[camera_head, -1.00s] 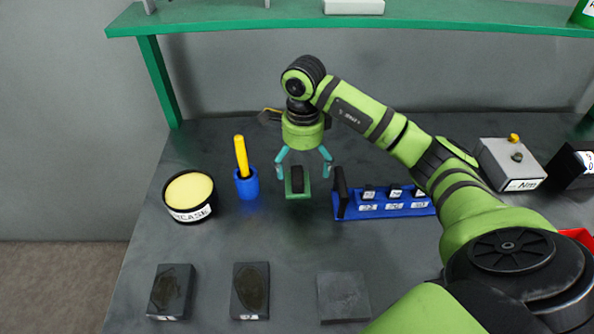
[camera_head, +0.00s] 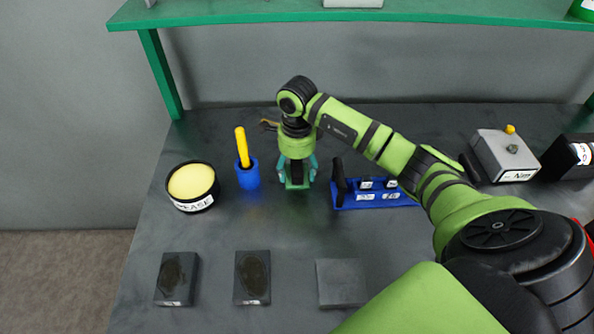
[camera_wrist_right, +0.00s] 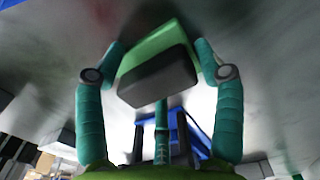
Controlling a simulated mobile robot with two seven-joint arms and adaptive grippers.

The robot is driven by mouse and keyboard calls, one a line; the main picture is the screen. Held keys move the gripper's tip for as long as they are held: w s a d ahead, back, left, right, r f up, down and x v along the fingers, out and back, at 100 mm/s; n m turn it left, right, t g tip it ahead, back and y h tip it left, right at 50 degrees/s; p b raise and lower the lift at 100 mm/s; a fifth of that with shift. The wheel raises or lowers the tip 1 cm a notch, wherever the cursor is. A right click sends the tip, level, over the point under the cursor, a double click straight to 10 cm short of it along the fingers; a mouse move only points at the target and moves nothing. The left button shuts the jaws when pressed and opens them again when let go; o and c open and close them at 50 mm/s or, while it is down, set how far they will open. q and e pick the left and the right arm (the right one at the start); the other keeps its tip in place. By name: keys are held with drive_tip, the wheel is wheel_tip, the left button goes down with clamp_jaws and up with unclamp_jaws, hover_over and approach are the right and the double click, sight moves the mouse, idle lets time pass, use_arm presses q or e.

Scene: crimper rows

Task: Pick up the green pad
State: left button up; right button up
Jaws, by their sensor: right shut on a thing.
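The green pad (camera_wrist_right: 148,43) with a dark grey block-shaped handle (camera_wrist_right: 158,77) is between the fingers of my right gripper in the right wrist view. In the head view the right gripper (camera_head: 297,170) is shut on it, pointing down over the dark bench, and the pad (camera_head: 297,185) shows only in small part between the teal fingers. Whether the pad touches the bench cannot be told. My left gripper is not in view.
A blue rack (camera_head: 375,199) stands close to the right of the gripper. A blue cup with a yellow stick (camera_head: 247,177) and a yellow-filled round tin (camera_head: 192,184) stand to the left. Dark flat blocks (camera_head: 252,277) lie in front. A green shelf (camera_head: 240,14) runs above.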

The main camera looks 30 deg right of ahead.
sight(297, 165)
wheel_tip(297, 165, up, 9)
drive_tip(key=shift+r+b, duration=0.15)
drive_tip(key=shift+b, duration=1.05)
drive_tip(key=shift+r, duration=0.35)
drive_tip(key=shift+o, duration=0.8)
